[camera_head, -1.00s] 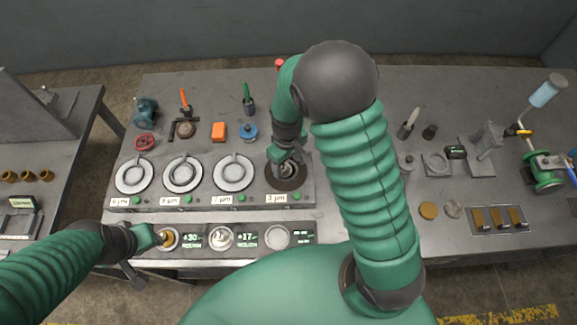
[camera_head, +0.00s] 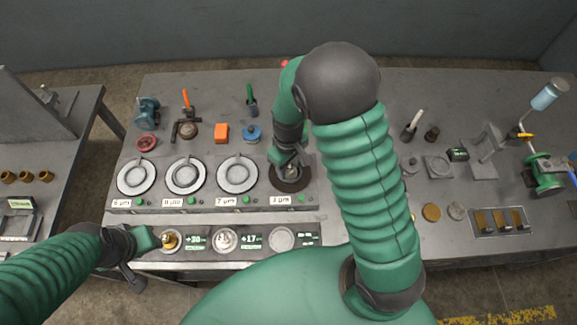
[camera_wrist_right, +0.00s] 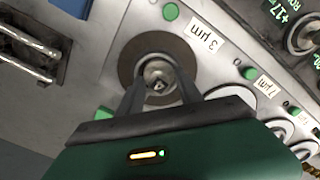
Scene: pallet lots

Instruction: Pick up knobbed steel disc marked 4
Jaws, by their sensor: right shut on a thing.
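My right gripper (camera_head: 289,168) is over the dark round pad (camera_head: 292,183) at the station labelled 3 µm. In the right wrist view its two fingers (camera_wrist_right: 160,88) close on a small knobbed steel disc (camera_wrist_right: 160,72) at the middle of the brown pad (camera_wrist_right: 128,66). The fingers hide part of the disc, and I cannot read a 4 on it. Another knobbed steel disc (camera_head: 225,239) sits in the front panel.
Three stations with pale ringed plates (camera_head: 185,175) lie left of the pad. Valves, an orange block (camera_head: 221,133) and tools stand behind. My right arm hides the bench's middle.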

